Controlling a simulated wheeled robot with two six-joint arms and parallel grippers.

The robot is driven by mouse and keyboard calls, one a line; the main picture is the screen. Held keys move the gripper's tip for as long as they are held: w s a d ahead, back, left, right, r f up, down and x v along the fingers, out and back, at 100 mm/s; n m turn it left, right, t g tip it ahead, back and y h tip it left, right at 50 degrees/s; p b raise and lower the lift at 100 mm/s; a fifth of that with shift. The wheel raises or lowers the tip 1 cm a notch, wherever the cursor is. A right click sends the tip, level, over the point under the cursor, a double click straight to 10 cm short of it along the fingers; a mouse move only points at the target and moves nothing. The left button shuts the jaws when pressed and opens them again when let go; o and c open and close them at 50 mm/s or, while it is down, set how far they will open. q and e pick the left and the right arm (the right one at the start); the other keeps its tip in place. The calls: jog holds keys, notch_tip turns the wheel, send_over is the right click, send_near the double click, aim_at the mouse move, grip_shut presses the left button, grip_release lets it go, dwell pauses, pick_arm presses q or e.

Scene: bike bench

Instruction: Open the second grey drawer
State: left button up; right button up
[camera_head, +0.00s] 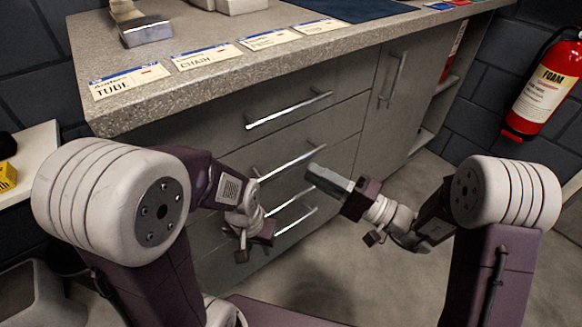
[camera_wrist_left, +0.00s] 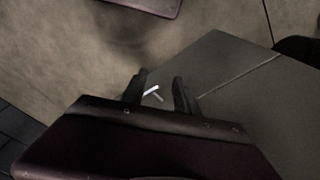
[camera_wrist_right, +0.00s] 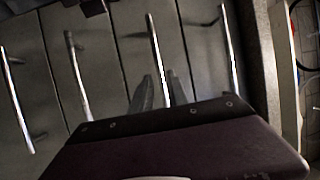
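The second grey drawer (camera_head: 338,160) is in the cabinet under the bench top and looks closed. Its long bar handle (camera_head: 290,159) runs slantwise across its front. In the right wrist view the second handle (camera_wrist_right: 155,50) appears between the two parted fingers. My right gripper (camera_head: 318,176) is close to that handle's right end; contact cannot be told. My left gripper (camera_head: 262,233) is lower, in front of the lower drawers. Its fingers are apart in the left wrist view (camera_wrist_left: 158,90), with a small bright bar seen between them.
The top drawer's handle (camera_head: 290,110) is above, and a lower handle (camera_head: 296,222) is below. A cupboard door (camera_head: 400,100) stands to the right. Labels and a metal tool (camera_head: 145,32) lie on the bench top (camera_head: 190,95). A fire extinguisher (camera_head: 545,88) hangs at right. The floor is open.

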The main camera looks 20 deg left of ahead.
aim_at(293, 161)
jog(key=b+x, duration=0.1)
jog(key=x, duration=0.5)
jog(key=shift+w+a, duration=0.1)
jog(key=shift+a, duration=0.2)
grip_shut()
jog(key=shift+f, duration=0.1)
dwell(0.9)
